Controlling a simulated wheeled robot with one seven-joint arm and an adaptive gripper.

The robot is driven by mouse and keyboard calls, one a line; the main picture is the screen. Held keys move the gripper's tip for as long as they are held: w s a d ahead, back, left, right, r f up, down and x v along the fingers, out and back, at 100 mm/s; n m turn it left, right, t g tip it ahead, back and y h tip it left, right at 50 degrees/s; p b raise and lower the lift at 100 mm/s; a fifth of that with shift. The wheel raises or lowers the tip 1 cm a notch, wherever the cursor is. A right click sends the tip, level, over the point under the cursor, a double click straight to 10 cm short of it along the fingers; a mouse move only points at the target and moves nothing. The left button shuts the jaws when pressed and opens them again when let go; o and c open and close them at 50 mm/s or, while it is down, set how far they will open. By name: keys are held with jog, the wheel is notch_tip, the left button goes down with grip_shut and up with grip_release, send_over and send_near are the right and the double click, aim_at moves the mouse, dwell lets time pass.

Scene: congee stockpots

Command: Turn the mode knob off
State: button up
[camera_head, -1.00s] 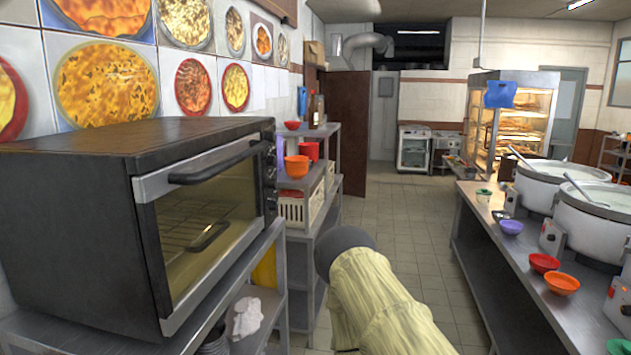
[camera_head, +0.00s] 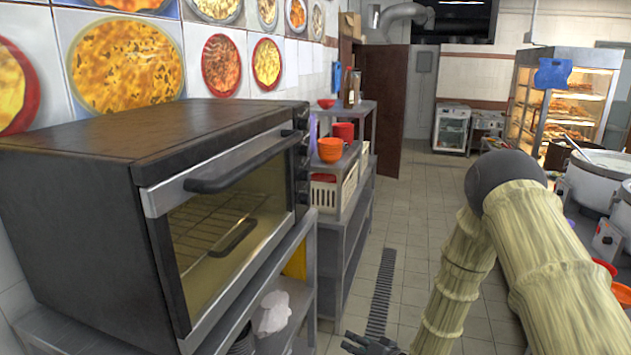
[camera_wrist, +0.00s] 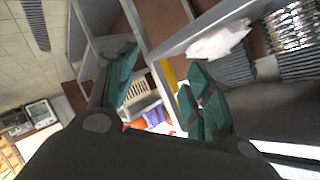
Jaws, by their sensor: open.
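The black toaster oven (camera_head: 75,165) stands at the left with its glass door closed. Its knobs (camera_head: 303,170) sit in a column on the narrow panel at the right end of its front, seen at a steep angle. Which one is the mode knob, and where it points, I cannot tell. My gripper (camera_head: 370,344) is at the bottom edge of the head view, low and to the right of the oven, apart from the knobs. In the wrist view my gripper (camera_wrist: 162,75) is open with nothing between its fingers. I cannot make out the knobs there.
A metal shelf (camera_head: 345,210) beyond the oven holds an orange bowl (camera_head: 330,150) and a cream crate (camera_head: 335,192). A white crumpled bag (camera_head: 272,313) lies below the oven. Stockpots (camera_head: 592,180) stand on the right. The tiled aisle floor (camera_head: 415,215) is clear.

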jog(key=w+a+r+n+t+y, duration=0.1)
jog(key=w+r+y, duration=0.1)
jog(key=w+r, duration=0.35)
jog(key=w+a+r+y+p, duration=0.1)
jog(key=w+r+y, duration=0.15)
jog(key=r, duration=0.65)
jog(key=w+a+r+n+t+y, duration=0.1)
jog(key=w+r+y, duration=0.1)
jog(key=w+r, duration=0.45)
jog(key=n+g+y+p, duration=0.2)
jog(key=n+g+y, duration=0.1)
jog(key=n+y, duration=0.15)
send_near(310, 176)
jog(key=shift+m, duration=0.35)
jog(key=p+x, duration=0.2)
jog(key=x, duration=0.1)
jog(key=p+x, duration=0.1)
jog(key=x, duration=0.2)
jog(key=shift+s+a+r+p, duration=0.1)
jog(key=shift+a+r+p, duration=0.2)
jog(key=shift+p, duration=0.1)
jog(key=shift+p+x, duration=0.3)
jog(key=shift+x, duration=0.6)
jog(key=shift+f, duration=0.15)
jog(key=c, duration=1)
